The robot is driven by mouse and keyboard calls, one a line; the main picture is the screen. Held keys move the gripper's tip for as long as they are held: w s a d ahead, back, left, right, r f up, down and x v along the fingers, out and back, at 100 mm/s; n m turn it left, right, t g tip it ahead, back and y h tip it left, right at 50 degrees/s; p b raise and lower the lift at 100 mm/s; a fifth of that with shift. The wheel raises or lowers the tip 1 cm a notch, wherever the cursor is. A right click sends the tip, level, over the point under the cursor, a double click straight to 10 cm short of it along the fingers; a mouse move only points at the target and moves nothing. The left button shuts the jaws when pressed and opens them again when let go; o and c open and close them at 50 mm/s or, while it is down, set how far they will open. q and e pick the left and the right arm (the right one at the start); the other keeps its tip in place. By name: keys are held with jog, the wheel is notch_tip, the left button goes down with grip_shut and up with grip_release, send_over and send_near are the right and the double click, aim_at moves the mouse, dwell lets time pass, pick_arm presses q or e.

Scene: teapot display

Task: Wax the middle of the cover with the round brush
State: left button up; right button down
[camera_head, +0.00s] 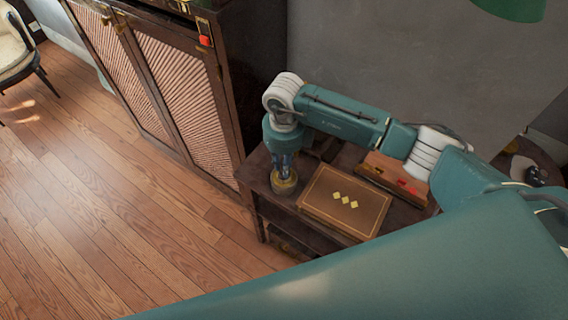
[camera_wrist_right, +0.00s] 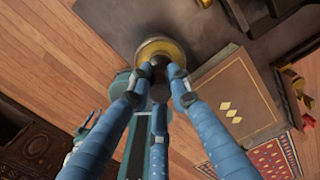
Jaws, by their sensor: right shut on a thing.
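The cover (camera_head: 322,208) is a brown panel with a thin gold border and three yellow diamonds in its middle, lying flat on a dark table. It also shows at the right in the wrist view (camera_wrist_right: 250,82). My right gripper (camera_head: 284,170) points down over the table's left end, left of the cover. In the wrist view its blue fingers (camera_wrist_right: 160,78) are closed around the dark knob of the round brush (camera_wrist_right: 158,48), which has a round yellowish body. The brush (camera_head: 285,187) is upright; whether it touches the table is unclear. My left gripper is not in view.
The dark table (camera_head: 310,232) is small. A reddish-brown box (camera_head: 393,176) with red bits stands behind the cover, near my right arm. A tall dark cabinet (camera_head: 180,80) with pleated panels stands at the left. Wooden floor (camera_head: 120,220) is open in front.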

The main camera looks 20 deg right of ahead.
jog(key=shift+r+p, duration=0.6)
jog(key=shift+r, duration=0.3)
jog(key=shift+r+p, duration=1.5)
jog(key=shift+r, duration=1.1)
